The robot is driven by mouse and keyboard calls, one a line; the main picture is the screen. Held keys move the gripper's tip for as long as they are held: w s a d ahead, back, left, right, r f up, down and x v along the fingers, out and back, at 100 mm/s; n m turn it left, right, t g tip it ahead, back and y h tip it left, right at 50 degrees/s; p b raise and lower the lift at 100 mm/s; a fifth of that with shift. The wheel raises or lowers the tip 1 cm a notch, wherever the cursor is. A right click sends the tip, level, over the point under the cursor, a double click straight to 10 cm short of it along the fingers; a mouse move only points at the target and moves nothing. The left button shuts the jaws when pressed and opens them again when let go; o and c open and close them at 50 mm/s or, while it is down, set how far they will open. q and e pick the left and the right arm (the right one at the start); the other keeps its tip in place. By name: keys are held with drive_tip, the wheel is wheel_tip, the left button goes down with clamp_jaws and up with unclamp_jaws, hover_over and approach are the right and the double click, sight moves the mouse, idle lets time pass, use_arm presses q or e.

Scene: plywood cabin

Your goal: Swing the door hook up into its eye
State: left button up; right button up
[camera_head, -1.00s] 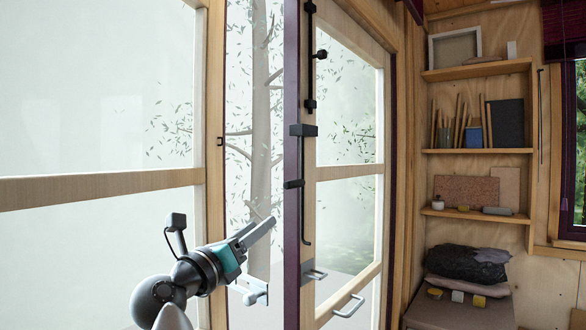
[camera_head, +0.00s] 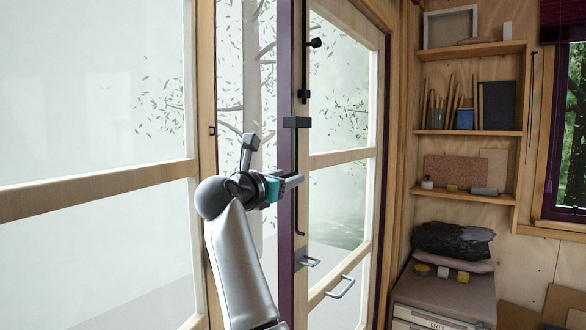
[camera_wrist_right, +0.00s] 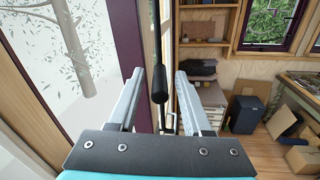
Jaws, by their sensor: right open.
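A thin black rod with a bent lower end (camera_head: 299,225), which looks like the door hook, hangs down along the door post below a dark block. My right gripper (camera_head: 294,183) is at the rod's mid-height, hiding part of it. In the right wrist view the rod's thick dark grip (camera_wrist_right: 158,88) stands between the open fingers of my right gripper (camera_wrist_right: 159,80), with no clear contact. A small black fitting (camera_head: 212,130) sits on the left frame's edge, and a black knob (camera_head: 315,43) is higher up; I cannot tell which is the eye. My left gripper is out of view.
Cardboard boxes (camera_wrist_right: 282,122) are on the floor in the wrist view.

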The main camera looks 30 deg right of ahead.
drive_tip(key=shift+p+x, duration=0.4)
drive_tip(key=shift+x, duration=1.35)
drive_tip(key=shift+c, duration=0.4)
clamp_jaws()
